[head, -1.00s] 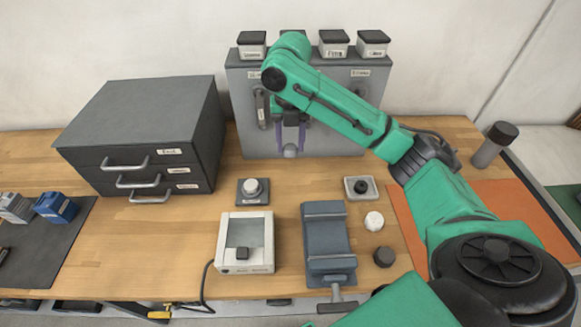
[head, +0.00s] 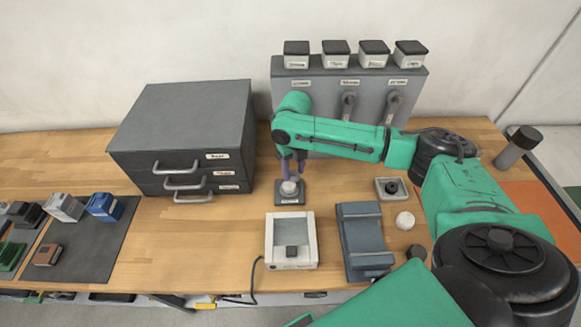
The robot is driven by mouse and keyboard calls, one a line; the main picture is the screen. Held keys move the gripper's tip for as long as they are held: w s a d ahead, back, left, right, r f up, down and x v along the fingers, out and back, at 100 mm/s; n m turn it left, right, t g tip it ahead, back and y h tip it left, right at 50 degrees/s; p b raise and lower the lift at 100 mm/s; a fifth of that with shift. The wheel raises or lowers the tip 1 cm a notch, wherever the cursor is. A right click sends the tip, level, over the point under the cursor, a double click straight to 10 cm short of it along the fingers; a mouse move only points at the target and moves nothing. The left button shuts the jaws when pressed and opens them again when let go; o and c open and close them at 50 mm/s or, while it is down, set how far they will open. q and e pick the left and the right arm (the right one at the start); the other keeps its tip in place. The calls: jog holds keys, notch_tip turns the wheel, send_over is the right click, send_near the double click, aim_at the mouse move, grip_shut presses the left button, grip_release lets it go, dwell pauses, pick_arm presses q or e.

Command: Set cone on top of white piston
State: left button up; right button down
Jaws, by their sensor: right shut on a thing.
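The white piston (head: 289,190) stands upright on a small dark square base with a label, in front of the grey panel. My right gripper (head: 292,169) points down directly over it, with its purple-grey fingers shut on the small grey cone. The cone is mostly hidden between the fingers and against the piston top. I cannot tell if the cone touches the piston. My left gripper is not in view.
A dark drawer cabinet (head: 184,135) stands to the left. In front are a white device (head: 273,253) and a blue-grey vise (head: 360,240).

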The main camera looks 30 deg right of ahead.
jog(key=a+f+b, duration=0.1)
jog(key=w+f+b, duration=0.1)
jog(key=shift+a+f, duration=0.35)
jog(key=shift+a, duration=0.05)
jog(key=shift+s+d, duration=0.25)
jog(key=shift+d, duration=0.1)
jog(key=shift+a+f, duration=0.15)
jog(key=shift+f+p, duration=0.15)
jog(key=shift+p, duration=0.15)
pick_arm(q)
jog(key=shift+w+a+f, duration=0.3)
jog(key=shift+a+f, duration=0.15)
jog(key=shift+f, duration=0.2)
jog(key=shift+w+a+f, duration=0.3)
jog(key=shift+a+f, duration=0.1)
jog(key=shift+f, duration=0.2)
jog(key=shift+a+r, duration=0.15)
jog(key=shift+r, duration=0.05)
